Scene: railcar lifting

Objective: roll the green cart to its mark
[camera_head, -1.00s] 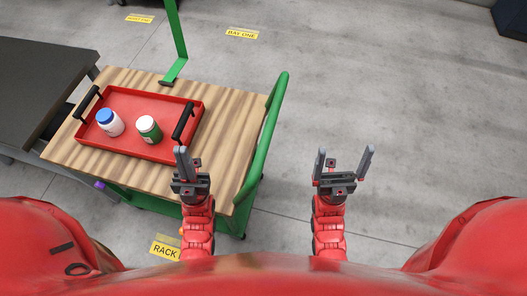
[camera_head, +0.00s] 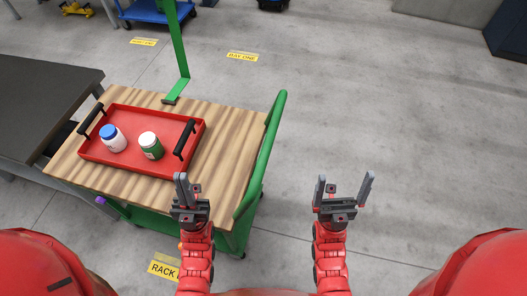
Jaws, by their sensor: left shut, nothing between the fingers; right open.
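The green cart (camera_head: 225,197) has a wooden top and stands left of centre. Its green push handle (camera_head: 264,155) runs along its right side. A red tray (camera_head: 120,162) with black handles rests on the top and holds a blue-capped white bottle (camera_head: 113,139) and a white-capped green bottle (camera_head: 151,146). My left gripper (camera_head: 182,190) is shut and empty, in front of the cart's near edge in the picture; I cannot tell if it touches. My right gripper (camera_head: 343,188) is open and empty, over bare floor right of the handle.
A dark table (camera_head: 45,100) stands close at the cart's left. Floor labels include BAY ONE (camera_head: 242,56), another beyond the cart (camera_head: 143,41), and RACK (camera_head: 163,269) near me. A blue cart (camera_head: 155,12) is at the back. Floor to the right is clear.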

